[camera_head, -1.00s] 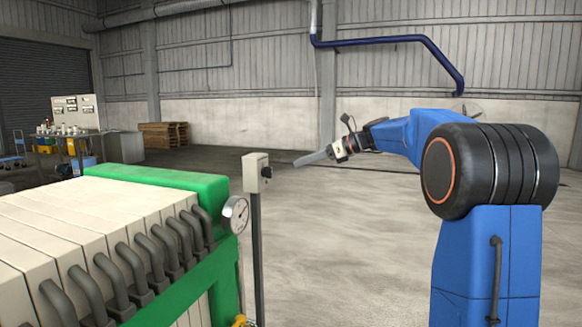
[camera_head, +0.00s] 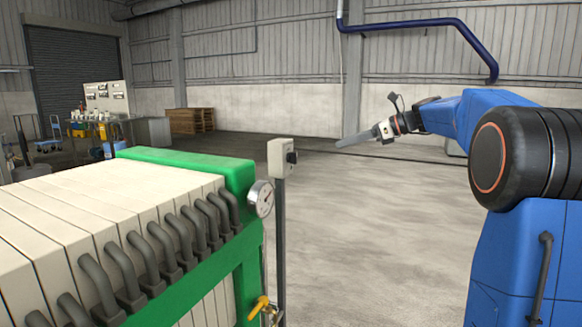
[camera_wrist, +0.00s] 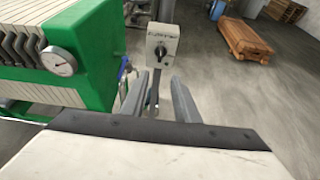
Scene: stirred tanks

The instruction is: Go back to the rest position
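My gripper (camera_head: 350,139) is stretched out to the left at the end of my blue arm, in the open space beyond the control box in the head view. In the wrist view its two grey fingers (camera_wrist: 160,80) stand apart with a gap between them. I see nothing held in it. The control box (camera_head: 282,158) is pale, with a dark knob, on a thin post. In the wrist view the box (camera_wrist: 162,46) shows just beyond the fingertips, and its post runs down behind the gap. I cannot tell the exact distance.
A green-framed filter press (camera_head: 190,170) with pale plates, bent pipes and a round gauge (camera_head: 261,198) fills the lower left. A yellow valve handle (camera_head: 258,307) is at its foot. Wooden pallets (camera_head: 190,120) and a bench (camera_head: 98,125) stand far back. The floor right of the post is clear.

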